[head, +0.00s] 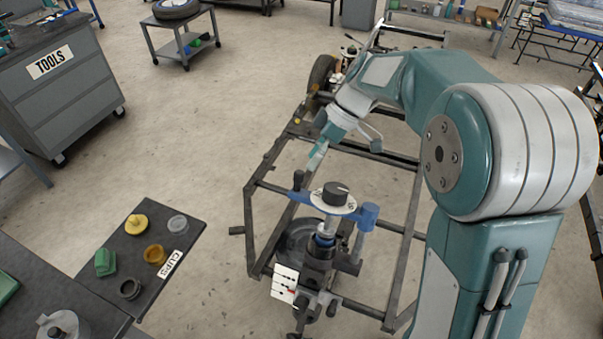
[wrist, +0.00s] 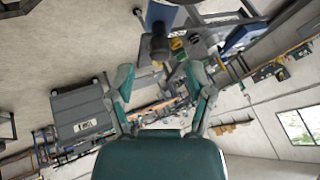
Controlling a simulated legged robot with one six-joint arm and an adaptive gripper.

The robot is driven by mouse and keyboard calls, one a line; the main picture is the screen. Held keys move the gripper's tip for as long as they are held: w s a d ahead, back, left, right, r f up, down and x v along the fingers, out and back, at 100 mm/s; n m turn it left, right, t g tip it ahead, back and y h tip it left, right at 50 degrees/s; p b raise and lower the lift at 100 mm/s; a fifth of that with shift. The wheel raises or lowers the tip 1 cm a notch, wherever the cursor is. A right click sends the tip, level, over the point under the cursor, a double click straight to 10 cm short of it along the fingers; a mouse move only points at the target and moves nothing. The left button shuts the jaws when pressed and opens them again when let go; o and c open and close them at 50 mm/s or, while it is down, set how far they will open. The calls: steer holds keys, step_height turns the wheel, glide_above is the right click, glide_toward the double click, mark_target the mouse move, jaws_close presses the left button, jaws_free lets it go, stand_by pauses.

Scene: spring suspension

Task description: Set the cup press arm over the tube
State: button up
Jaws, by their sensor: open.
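The blue cup press arm (head: 366,217) carries a round dial with a black knob (head: 335,194). It spans a stand on the frame, and from this angle the dial appears above the upright dark tube (head: 320,251) with a silver and blue top. Whether they line up exactly I cannot tell. A black handle (head: 299,179) stands up at the press arm's left end. My gripper (head: 317,158) is just above and behind this handle, apart from it. In the wrist view my gripper (wrist: 157,76) is open and empty, with the dark handle (wrist: 160,45) beyond the fingertips.
A small dark table (head: 190,232) labelled CUPS holds several coloured cups at the lower left. A grey TOOLS cabinet (head: 60,85) stands at the upper left. A dark metal frame (head: 250,215) surrounds the press. A white card (head: 284,283) hangs at its front. Floor between is clear.

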steer(key=v, duration=0.5)
steer(key=shift+w+d+r, duration=0.1)
steer(key=shift+r, duration=0.05)
steer(key=s+d+r+m+t+h, duration=0.1)
steer(key=s+d+m+t+h, duration=0.2)
steer(key=s+d+m, duration=0.4)
steer(key=s+d+r+m+t+h, duration=0.1)
steer(key=s+d+m+t+h, duration=0.2)
steer(key=s, duration=1.2)
steer(key=shift+d+m+t, duration=1.8)
steer(key=shift+d+m, duration=0.35)
steer(key=shift+m, duration=1.15)
